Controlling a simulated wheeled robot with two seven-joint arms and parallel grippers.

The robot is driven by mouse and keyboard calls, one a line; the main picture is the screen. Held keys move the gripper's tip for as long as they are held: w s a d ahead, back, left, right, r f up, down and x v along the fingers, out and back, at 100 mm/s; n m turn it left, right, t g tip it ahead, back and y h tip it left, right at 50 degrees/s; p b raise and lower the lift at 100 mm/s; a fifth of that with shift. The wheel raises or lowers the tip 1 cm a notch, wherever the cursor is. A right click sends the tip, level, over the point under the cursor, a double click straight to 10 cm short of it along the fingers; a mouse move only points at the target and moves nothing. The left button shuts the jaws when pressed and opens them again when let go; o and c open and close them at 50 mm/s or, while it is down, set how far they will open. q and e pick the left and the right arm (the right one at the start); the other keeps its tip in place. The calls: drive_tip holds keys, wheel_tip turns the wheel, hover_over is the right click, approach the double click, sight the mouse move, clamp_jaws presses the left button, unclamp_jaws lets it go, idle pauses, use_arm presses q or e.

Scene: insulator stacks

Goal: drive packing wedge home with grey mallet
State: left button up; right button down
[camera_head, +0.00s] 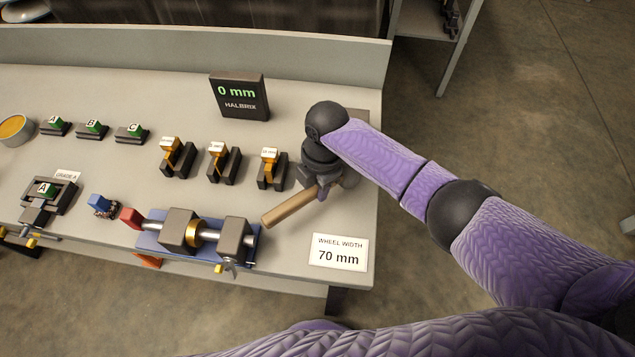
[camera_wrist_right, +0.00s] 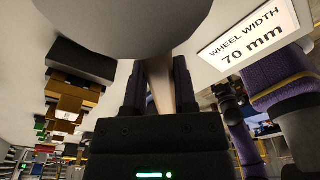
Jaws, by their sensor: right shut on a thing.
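My right gripper (camera_head: 322,188) is shut on the wooden handle (camera_head: 290,205) of the mallet, over the right end of the bench. The handle points down and left, its free end near the vise-like fixture. In the right wrist view the handle (camera_wrist_right: 160,85) passes between the fingers, and a large grey rounded face, likely the mallet head (camera_wrist_right: 125,22), fills the top. In the head view the head is mostly hidden behind the gripper. A red block (camera_head: 131,218) sits at the left end of the fixture's shaft. I cannot tell for certain which piece is the packing wedge. My left gripper is out of view.
The blue-based fixture (camera_head: 150,243) holds a shaft with a brass ring. Orange pieces in dark holders (camera_head: 222,165), green lettered blocks (camera_head: 92,130) and a "0 mm" display (camera_head: 239,98) stand behind. A "70 mm" card (camera_head: 339,252) lies front right. Bare bench lies around the display.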

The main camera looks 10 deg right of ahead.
wheel_tip(320, 180, up, 6)
drive_tip(key=p, duration=0.5)
drive_tip(key=shift+r, duration=0.25)
drive_tip(key=shift+f, duration=0.1)
